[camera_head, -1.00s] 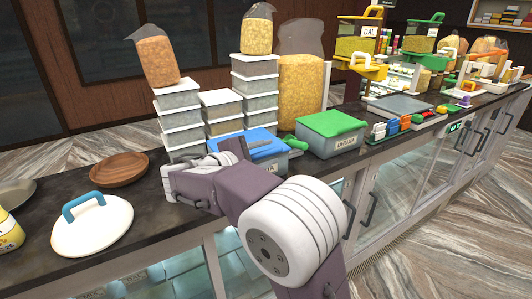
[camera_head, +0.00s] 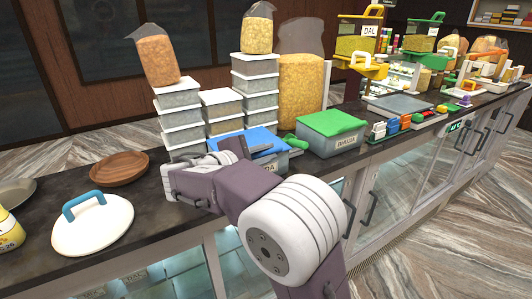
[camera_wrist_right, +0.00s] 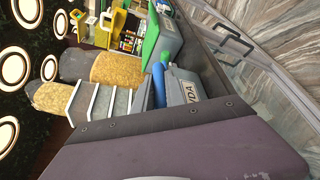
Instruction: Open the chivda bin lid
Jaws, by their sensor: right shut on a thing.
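The chivda bin (camera_head: 282,162) is a grey box with a blue lid (camera_head: 262,138); its label is partly hidden, with only the end "DA" readable. My right gripper (camera_head: 236,148) is at the lid's left side, shut on the lid's edge or handle; my own wrist hides the exact contact. In the right wrist view the bin (camera_wrist_right: 181,91) and the blue lid (camera_wrist_right: 160,88) show beyond my gripper body, which covers the lower part. My left gripper is not in view.
A green-lidded bin (camera_head: 332,123) stands just right. Stacked white-lidded tubs (camera_head: 180,117) and a big snack bag (camera_head: 300,88) stand behind. A round white lid with a blue handle (camera_head: 95,228) and a wooden bowl (camera_head: 120,170) lie left on the dark counter.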

